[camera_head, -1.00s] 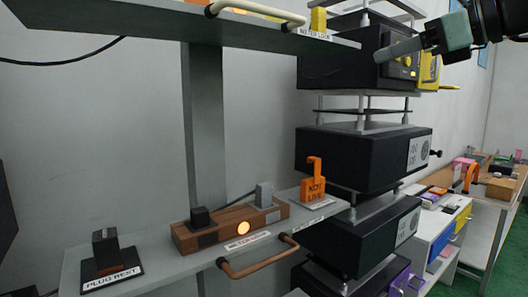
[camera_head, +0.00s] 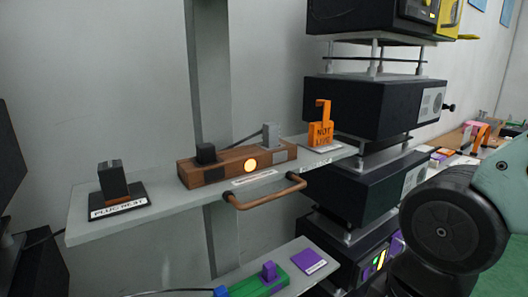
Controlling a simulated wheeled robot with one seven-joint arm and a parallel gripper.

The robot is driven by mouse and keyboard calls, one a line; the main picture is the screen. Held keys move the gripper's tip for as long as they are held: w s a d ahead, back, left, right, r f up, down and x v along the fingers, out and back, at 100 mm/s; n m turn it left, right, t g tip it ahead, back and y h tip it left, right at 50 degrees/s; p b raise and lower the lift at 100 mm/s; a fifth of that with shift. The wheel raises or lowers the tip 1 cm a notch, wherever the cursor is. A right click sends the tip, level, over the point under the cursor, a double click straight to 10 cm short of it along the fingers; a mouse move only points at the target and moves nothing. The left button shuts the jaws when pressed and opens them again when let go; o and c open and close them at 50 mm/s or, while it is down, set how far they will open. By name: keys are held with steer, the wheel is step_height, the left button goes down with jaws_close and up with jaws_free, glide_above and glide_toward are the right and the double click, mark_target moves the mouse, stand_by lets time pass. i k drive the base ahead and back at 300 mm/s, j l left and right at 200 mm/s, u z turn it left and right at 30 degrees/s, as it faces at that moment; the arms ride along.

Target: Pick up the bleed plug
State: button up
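No plug is legibly marked as the bleed plug, so I cannot tell which it is. A wooden block (camera_head: 225,167) on the middle shelf carries a black plug (camera_head: 206,153) at its left and a grey upright piece (camera_head: 270,134) at its right. A cable runs to the grey piece. A round light glows orange on the block's front. A dark upright block (camera_head: 112,180) stands on a black stand labelled "PLUG REST" (camera_head: 120,209) at the shelf's left end. My gripper is not in view; only a large part of my arm shows at lower right.
An orange "NOT LIVE" tag (camera_head: 321,132) stands at the shelf's right end. A copper-coloured handle (camera_head: 268,196) juts from the front edge. A lower shelf holds a green block (camera_head: 260,283) with a purple piece. Black stacked units (camera_head: 372,107) stand at right.

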mark_target(112, 180)
steer(key=u, duration=1.3)
